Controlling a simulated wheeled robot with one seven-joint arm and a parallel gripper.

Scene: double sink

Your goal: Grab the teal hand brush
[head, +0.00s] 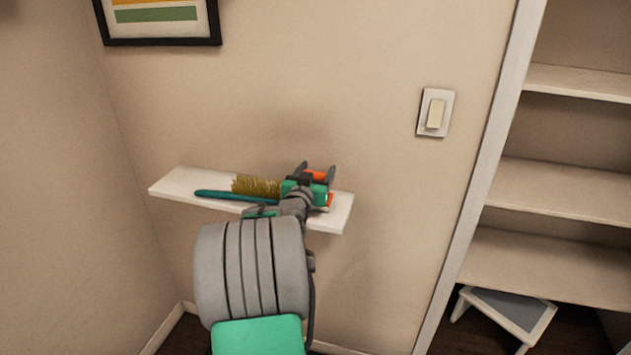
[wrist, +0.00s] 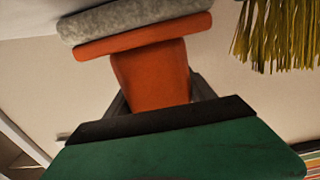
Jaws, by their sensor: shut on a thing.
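The teal hand brush (head: 228,195) lies on the white wall shelf, its teal handle pointing left and its yellow bristles beside it. The bristles also show at the top right of the wrist view (wrist: 275,38), apart from my fingers. My gripper (head: 317,173) is at the shelf's right part, just right of the bristles. In the wrist view its dark fingers are around the orange handle of a scrubber (wrist: 150,72) with a grey pad. My gripper is shut on this orange scrubber, not on the brush. My wrist hides part of the scrubber and the brush's right end.
The narrow shelf (head: 177,182) is fixed to a beige wall, with bare room at its left end. A light switch (head: 435,113) is to the right. A framed picture (head: 158,42) hangs above. Open shelving (head: 560,190) and a step stool (head: 508,312) are at the far right.

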